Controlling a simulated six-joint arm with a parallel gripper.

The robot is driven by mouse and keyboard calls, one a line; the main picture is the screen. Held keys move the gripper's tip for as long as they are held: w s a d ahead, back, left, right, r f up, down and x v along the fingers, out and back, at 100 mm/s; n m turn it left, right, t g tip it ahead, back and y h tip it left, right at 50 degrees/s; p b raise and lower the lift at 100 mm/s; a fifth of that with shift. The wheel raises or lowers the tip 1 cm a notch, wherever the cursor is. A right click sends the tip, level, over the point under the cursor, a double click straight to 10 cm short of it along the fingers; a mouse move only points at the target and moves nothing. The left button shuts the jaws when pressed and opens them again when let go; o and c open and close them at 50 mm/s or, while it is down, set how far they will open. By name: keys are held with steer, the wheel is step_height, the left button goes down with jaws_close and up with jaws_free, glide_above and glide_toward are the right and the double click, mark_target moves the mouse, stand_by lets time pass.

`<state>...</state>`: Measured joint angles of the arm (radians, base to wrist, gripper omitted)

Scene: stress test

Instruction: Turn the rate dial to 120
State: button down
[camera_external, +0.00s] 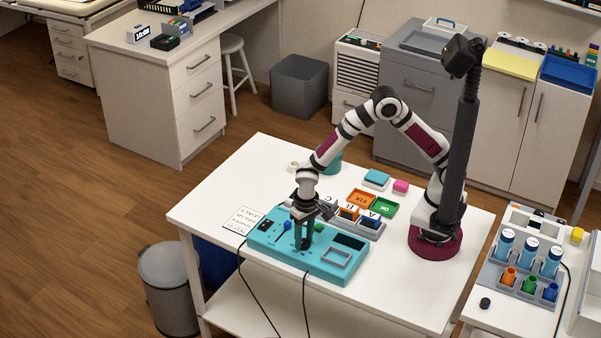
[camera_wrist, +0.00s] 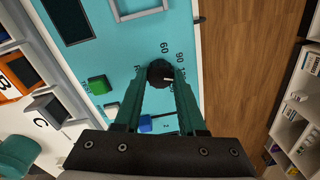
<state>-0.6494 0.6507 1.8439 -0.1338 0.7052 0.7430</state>
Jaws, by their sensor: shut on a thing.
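The rate dial (camera_wrist: 158,72) is a round black knob on the teal panel (camera_wrist: 115,45), seen in the wrist view. Its white pointer mark points right in that picture. The printed numbers 60 and 90 show beside the dial; a further number is partly hidden behind a finger, so the exact setting is hard to read. My gripper (camera_wrist: 160,76) has its two teal fingers on either side of the knob and is shut on it. In the external view my gripper (camera_external: 302,244) points straight down at the teal console (camera_external: 323,270), and the dial is hidden there.
A green button (camera_wrist: 97,85) and a blue knob (camera_wrist: 145,123) are near the fingers. The console has a dark screen (camera_external: 350,241) and a grey-framed recess. Lettered bins (camera_external: 370,220) stand close behind it. A card (camera_external: 243,220) lies left of it, and cables hang off the front edge.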

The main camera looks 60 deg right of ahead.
mark_target(306, 240)
steer(key=shift+s, duration=0.1)
steer(key=shift+c, duration=2.4)
jaws_free()
steer(key=shift+r, duration=0.1)
step_height(306, 240, up, 16)
steer(key=shift+d+f, duration=0.2)
steer(key=shift+d, duration=0.15)
steer(key=s+d+r+m, duration=0.1)
steer(key=s+d+r, duration=0.1)
steer(key=s+d, duration=0.55)
steer(key=s+d+r+m, duration=0.1)
steer(key=s+d, duration=0.3)
steer(key=d, duration=0.7)
steer(key=s+d+f+y, duration=0.1)
steer(key=s+d+f, duration=0.1)
steer(key=s, duration=0.5)
steer(key=shift+s+d, duration=0.25)
steer(key=shift+s, duration=0.05)
